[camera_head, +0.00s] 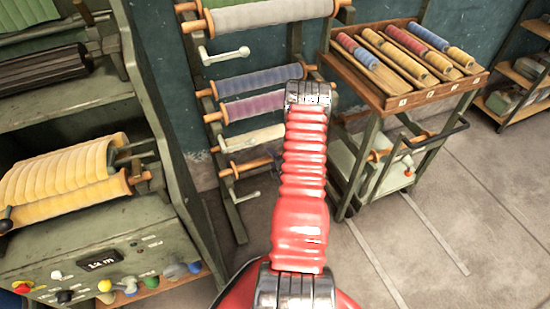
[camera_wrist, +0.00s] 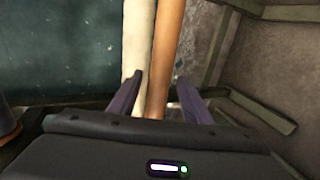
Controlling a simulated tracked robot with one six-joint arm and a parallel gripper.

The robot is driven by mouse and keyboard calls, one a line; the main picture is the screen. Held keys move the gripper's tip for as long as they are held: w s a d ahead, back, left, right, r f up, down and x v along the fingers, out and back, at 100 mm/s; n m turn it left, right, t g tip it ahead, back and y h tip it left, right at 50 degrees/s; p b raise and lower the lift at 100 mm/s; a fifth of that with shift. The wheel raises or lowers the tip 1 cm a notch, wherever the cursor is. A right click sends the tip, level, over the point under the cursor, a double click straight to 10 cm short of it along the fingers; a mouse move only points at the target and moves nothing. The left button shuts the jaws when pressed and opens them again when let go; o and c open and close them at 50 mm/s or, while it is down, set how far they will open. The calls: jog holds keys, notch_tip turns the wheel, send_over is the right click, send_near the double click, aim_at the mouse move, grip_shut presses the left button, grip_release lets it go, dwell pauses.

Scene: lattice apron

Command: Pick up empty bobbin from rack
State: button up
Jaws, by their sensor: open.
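A bare brown wooden bobbin (camera_head: 252,165), with no thread visible on it, sits low on the wall rack (camera_head: 222,185), just below a cream-wound bobbin (camera_head: 255,138). My red arm hides the right end of both. In the wrist view a brown rod (camera_wrist: 166,60), which looks like the bare bobbin, runs beside a cream one (camera_wrist: 136,40). My gripper (camera_wrist: 160,77) is open, its two dark fingers on either side of these rods. The brown rod shows between the fingers, nearer the right one. I cannot tell whether either finger touches it.
Blue (camera_head: 255,81) and purple (camera_head: 253,105) bobbins hang higher on the rack, with a grey roll (camera_head: 270,14) on top. A green machine (camera_head: 60,225) with a yellow roll stands at left. A wooden-topped cart (camera_head: 400,95) stands at right. The floor (camera_head: 440,220) at lower right is clear.

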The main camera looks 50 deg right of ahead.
jog(key=shift+c, duration=0.5)
grip_shut()
dwell(0.3)
